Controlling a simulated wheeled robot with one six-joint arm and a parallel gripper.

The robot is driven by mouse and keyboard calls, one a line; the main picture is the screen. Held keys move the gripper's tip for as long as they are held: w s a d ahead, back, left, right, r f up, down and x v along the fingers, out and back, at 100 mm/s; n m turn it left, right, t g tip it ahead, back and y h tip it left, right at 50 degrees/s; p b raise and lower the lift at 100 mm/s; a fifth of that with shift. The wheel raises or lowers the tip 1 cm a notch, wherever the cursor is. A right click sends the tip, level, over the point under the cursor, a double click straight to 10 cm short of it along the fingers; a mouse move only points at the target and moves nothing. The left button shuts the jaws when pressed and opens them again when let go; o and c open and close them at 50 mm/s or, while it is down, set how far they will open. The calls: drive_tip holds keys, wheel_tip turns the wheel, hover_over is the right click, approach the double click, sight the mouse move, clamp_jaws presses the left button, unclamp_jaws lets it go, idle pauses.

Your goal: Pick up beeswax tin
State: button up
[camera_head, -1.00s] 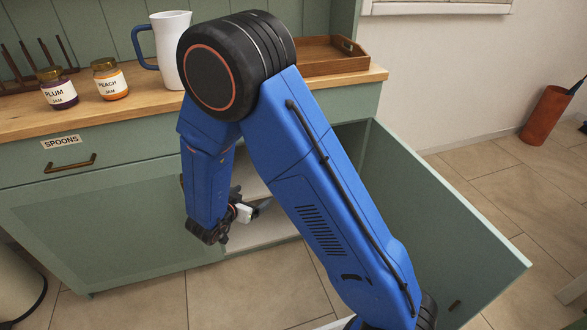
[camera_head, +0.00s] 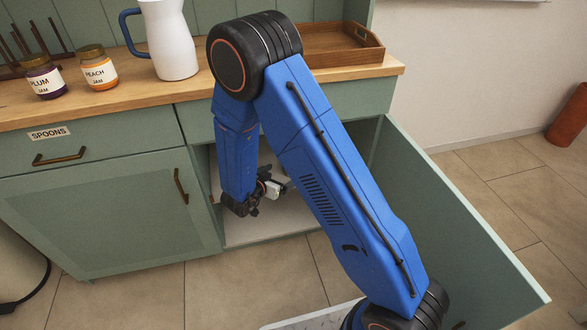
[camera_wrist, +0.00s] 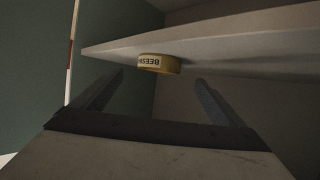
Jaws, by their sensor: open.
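The beeswax tin (camera_wrist: 158,64) is a short, round yellow tin with a pale label that reads upside down in the wrist view. It touches the pale shelf board (camera_wrist: 240,48) near its edge, and the wrist picture appears inverted. My gripper (camera_wrist: 160,78) is open, with one finger on each side of the tin in the picture. The fingers look short of the tin, with nothing between them. In the head view my gripper (camera_head: 270,187) is at the open cupboard (camera_head: 285,222), below the counter. The tin does not show there.
The open cupboard door (camera_head: 452,217) stands to the right of my arm. A closed door (camera_head: 110,214) and the spoons drawer (camera_head: 100,145) are to the left. The counter (camera_head: 130,98) holds a white jug (camera_head: 170,45), two jam jars and a wooden tray (camera_head: 325,55).

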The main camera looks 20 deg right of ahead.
drive_tip(key=shift+x, duration=4.05)
drive_tip(key=shift+r, duration=0.1)
drive_tip(key=c, duration=1.6)
